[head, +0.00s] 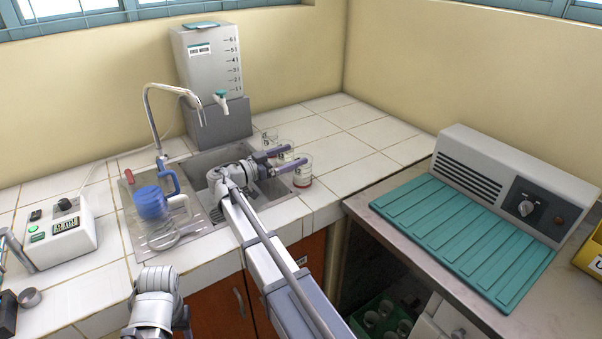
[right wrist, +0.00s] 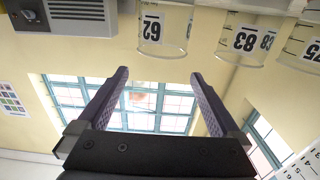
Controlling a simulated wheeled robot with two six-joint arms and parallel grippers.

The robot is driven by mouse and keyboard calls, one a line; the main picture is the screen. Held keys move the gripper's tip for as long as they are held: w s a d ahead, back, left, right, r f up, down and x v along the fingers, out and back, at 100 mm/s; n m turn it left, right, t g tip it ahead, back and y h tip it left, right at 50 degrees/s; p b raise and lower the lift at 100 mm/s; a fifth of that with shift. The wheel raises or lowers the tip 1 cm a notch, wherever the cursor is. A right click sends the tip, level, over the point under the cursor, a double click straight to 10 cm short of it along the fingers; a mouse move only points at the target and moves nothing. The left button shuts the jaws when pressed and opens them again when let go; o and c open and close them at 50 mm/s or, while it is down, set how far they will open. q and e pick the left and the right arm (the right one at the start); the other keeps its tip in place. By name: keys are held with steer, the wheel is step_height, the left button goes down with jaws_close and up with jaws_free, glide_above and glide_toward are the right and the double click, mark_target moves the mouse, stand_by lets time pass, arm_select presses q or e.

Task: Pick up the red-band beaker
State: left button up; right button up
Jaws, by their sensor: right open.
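Clear beakers stand in a row on the white tiles at the right of the sink. The front one (head: 302,179) shows a red band low on its wall; a middle one (head: 286,155) and a back one (head: 269,138) are partly hidden by my right gripper. My right gripper (head: 296,154) is open, its purple fingers reaching right at the row. In the right wrist view, which is upside down, the gripper (right wrist: 160,78) has nothing between its fingers. Beakers marked 62 (right wrist: 163,27), 83 (right wrist: 248,40) and a cut-off one (right wrist: 305,48) show there, with no red band visible. My left gripper is not seen.
A sink (head: 205,165) with a tap (head: 150,110) lies under my right arm. A grey water tank (head: 208,60) stands behind. A teal ribbed mat (head: 455,235) is on the right. Tiles behind the beakers are clear.

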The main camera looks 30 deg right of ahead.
mark_target(294, 175)
step_height(294, 175, down, 8)
steer(key=b, duration=0.7)
steer(key=shift+f+b, duration=0.1)
steer(key=shift+b, duration=0.3)
steer(key=shift+w+d+r, duration=0.1)
steer(key=shift+d, duration=0.55)
steer(key=shift+w+d+r, duration=0.1)
steer(key=shift+d, duration=0.5)
steer(key=shift+w+d, duration=0.15)
steer(key=shift+d, duration=2.35)
steer(key=shift+c, duration=0.2)
steer(key=c, duration=1.4)
